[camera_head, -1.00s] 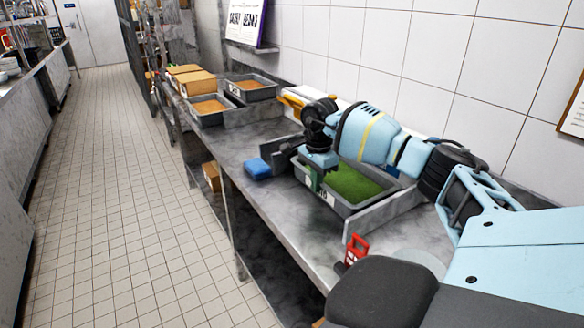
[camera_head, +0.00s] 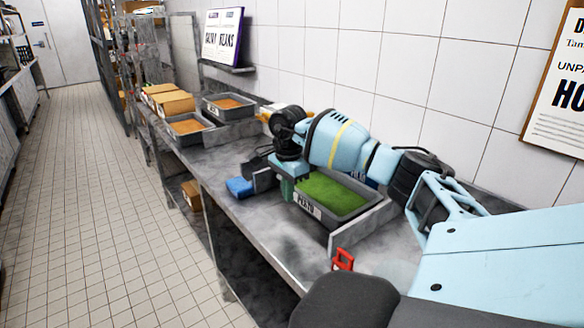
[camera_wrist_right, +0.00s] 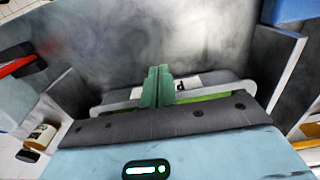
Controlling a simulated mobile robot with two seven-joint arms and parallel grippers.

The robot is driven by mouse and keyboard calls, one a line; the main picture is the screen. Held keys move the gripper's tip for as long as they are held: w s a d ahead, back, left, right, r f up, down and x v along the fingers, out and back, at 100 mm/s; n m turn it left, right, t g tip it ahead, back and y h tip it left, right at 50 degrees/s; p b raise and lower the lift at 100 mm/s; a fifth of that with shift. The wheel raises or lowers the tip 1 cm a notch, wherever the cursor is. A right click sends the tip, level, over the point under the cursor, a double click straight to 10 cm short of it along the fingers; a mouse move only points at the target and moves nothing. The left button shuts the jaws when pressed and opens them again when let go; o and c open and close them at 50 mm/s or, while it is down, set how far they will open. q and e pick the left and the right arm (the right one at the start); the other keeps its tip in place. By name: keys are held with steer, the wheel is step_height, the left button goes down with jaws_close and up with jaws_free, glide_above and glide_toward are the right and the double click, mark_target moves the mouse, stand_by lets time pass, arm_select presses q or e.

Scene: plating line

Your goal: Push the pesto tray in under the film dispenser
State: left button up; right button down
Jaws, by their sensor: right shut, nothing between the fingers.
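The pesto tray (camera_head: 343,214) is a grey tray filled with green, with a PESTO label on its front wall. It sits on the metal counter between two grey side plates. My right gripper (camera_head: 287,188) has teal fingers, shut and empty, pointing down by the labelled wall. In the right wrist view the fingers (camera_wrist_right: 157,86) stand in front of the tray's rim (camera_wrist_right: 238,91) and the label's edge; I cannot tell whether they touch. My right arm covers the area behind the tray, and I cannot make out the film dispenser. My left gripper is not in view.
The near side plate (camera_head: 362,227) and far side plate (camera_head: 263,179) flank the tray. A blue block (camera_head: 240,187) lies left of it. A red object (camera_head: 343,260) stands near the counter's front edge. Trays with orange contents (camera_head: 188,127) and boxes (camera_head: 172,103) stand farther along.

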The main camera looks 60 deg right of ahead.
step_height(320, 180, up, 7)
steer(key=shift+s+d+f, duration=0.2)
steer(key=shift+s+d, duration=0.1)
steer(key=shift+f, duration=0.1)
stand_by(0.4)
